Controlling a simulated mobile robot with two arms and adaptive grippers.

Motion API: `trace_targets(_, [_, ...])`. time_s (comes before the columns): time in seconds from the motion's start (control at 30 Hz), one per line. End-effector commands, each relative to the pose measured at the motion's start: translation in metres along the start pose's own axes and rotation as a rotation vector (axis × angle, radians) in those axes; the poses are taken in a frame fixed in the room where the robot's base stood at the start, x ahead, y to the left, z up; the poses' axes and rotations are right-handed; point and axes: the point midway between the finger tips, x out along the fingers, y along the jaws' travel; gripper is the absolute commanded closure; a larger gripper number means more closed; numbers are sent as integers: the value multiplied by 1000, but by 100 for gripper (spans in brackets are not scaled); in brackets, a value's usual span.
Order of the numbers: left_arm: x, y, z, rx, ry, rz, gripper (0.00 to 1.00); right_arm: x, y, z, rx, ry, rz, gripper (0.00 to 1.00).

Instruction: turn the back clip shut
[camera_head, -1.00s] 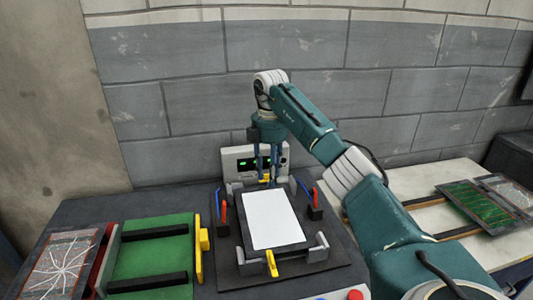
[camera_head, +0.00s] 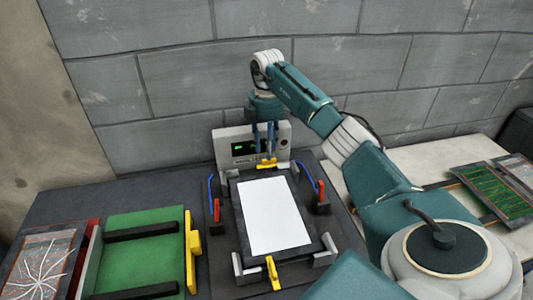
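The back clip (camera_head: 266,163) is a small yellow piece at the far edge of the dark frame, lying roughly crosswise. My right gripper (camera_head: 264,153) points straight down just above and behind it. Its two blue fingers stand apart, with a gap between them. I cannot tell whether they touch the clip. The front clip (camera_head: 272,272) is yellow and points lengthwise at the near edge of the frame. A white panel (camera_head: 272,215) lies in the dark frame (camera_head: 240,232). My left gripper is out of view.
A grey box with a green display (camera_head: 234,148) stands behind the frame. Red and blue levers (camera_head: 320,190) flank it. A green tray (camera_head: 145,245) with a yellow handle (camera_head: 193,240) is at left. A green circuit board (camera_head: 488,190) lies at right.

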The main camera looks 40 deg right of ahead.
Motion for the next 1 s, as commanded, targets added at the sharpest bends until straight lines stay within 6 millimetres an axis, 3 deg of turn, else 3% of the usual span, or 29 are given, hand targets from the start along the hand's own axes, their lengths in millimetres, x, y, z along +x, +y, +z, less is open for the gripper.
trace_targets(0.23, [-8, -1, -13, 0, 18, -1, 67, 33, -1, 0, 0, 1, -2, 67])
trace_targets(0.6, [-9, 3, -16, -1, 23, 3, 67, 41, 0, 0, 0, 0, 1, 67])
trace_targets(0.63, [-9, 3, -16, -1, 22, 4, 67, 41, 0, 0, 0, 0, 1, 69])
trace_targets(0.8, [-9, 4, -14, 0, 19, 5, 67, 40, 0, 0, 0, 0, 1, 100])
trace_targets(1.0, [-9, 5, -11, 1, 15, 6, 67, 40, 0, 0, -3, 1, 1, 100])
